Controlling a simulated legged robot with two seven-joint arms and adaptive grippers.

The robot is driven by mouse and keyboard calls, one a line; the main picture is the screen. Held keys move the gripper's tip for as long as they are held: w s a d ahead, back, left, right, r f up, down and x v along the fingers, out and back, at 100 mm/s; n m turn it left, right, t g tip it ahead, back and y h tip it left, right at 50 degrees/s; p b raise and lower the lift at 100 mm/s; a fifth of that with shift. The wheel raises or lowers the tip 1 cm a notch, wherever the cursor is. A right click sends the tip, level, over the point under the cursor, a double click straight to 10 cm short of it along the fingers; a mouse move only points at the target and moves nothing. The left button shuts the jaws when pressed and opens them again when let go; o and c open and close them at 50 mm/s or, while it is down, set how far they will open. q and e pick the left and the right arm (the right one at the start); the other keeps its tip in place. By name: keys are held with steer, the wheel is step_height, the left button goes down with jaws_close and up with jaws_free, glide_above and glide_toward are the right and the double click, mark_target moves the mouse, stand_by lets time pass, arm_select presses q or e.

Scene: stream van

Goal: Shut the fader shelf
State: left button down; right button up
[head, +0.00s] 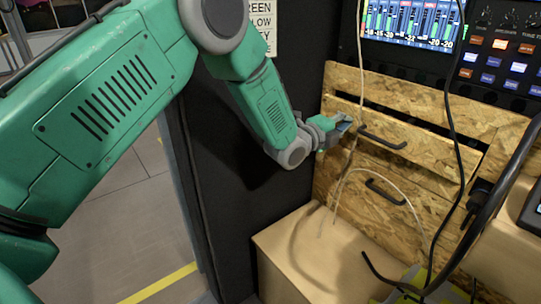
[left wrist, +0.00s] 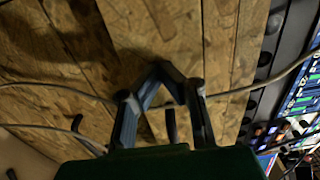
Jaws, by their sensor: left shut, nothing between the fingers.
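The fader shelf appears to be the upper wooden chipboard drawer (head: 436,149), with a black bar handle (head: 382,138). Its front stands slightly out from the cabinet, with a pale top edge showing. My left gripper (head: 345,124) is at the left end of this drawer front, left of the handle. In the left wrist view the left gripper (left wrist: 160,68) has its fingertips together, against or very close to the chipboard (left wrist: 195,50); contact is unclear. A dark handle (left wrist: 171,125) shows between the fingers. My right gripper is not in view.
A lower drawer (head: 350,180) with its own handle (head: 385,191) sits below. A cardboard box (head: 300,255) stands in front. A pale cable (head: 361,60) hangs by the gripper, and black cables (head: 455,110) cross the right side. A mixer screen (head: 412,22) is above.

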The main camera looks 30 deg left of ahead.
arm_select(q)
steer(key=x, duration=0.4)
steer(key=shift+w+r, duration=0.1)
steer(key=shift+w, duration=0.1)
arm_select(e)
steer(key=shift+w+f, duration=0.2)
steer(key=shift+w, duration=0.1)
arm_select(q)
steer(key=shift+w, duration=0.1)
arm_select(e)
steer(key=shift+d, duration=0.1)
